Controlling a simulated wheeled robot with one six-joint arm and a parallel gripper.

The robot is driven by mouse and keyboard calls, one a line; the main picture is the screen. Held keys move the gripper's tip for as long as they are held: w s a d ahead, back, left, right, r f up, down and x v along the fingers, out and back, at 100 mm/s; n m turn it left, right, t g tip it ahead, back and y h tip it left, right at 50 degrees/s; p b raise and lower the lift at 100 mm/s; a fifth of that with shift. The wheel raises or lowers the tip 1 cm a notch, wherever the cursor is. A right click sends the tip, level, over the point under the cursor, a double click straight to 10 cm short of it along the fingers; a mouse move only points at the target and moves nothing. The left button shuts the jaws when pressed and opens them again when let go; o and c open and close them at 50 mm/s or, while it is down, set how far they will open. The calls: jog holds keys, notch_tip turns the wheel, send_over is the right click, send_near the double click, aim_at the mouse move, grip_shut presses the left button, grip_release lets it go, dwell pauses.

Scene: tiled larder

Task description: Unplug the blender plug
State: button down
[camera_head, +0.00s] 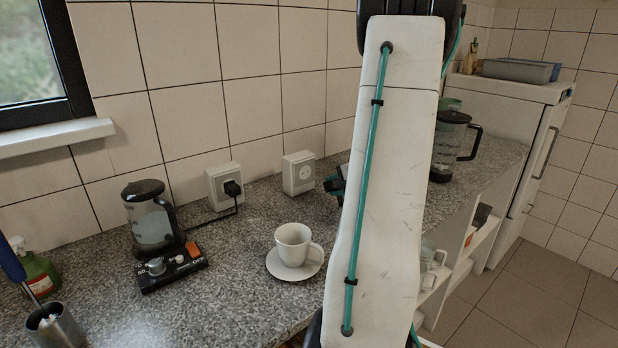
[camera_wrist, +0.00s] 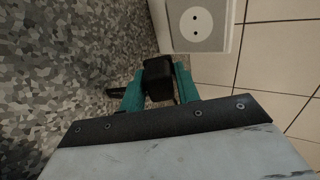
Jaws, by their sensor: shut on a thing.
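My gripper (camera_wrist: 158,84) has its teal fingers shut on a black plug (camera_wrist: 158,68). In the head view the gripper (camera_head: 334,184) shows only in part beside my arm, just right of the right wall socket (camera_head: 298,173). That socket's face is empty; a socket face with two open holes (camera_wrist: 203,20) also shows in the wrist view, beyond the held plug. A glass jug with a black handle and lid (camera_head: 452,145), perhaps the blender, stands behind my arm on the right. The held plug's cord cannot be traced.
Another black plug (camera_head: 232,188) sits in the left socket (camera_head: 217,182), its cord running toward a second jug (camera_head: 150,217) and a black control box (camera_head: 172,268). A white cup (camera_head: 294,246) on a saucer (camera_head: 271,263) stands near my arm. A green bottle (camera_head: 40,270) is at far left.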

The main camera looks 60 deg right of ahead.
aim_at(334, 205)
jog(key=shift+f, duration=1.55)
jog(key=c, duration=0.9)
grip_release()
jog(key=shift+a, duration=0.1)
jog(key=shift+c, duration=0.2)
jog(key=shift+f, duration=0.1)
jog(key=shift+s, duration=0.2)
jog(key=shift+c, duration=0.5)
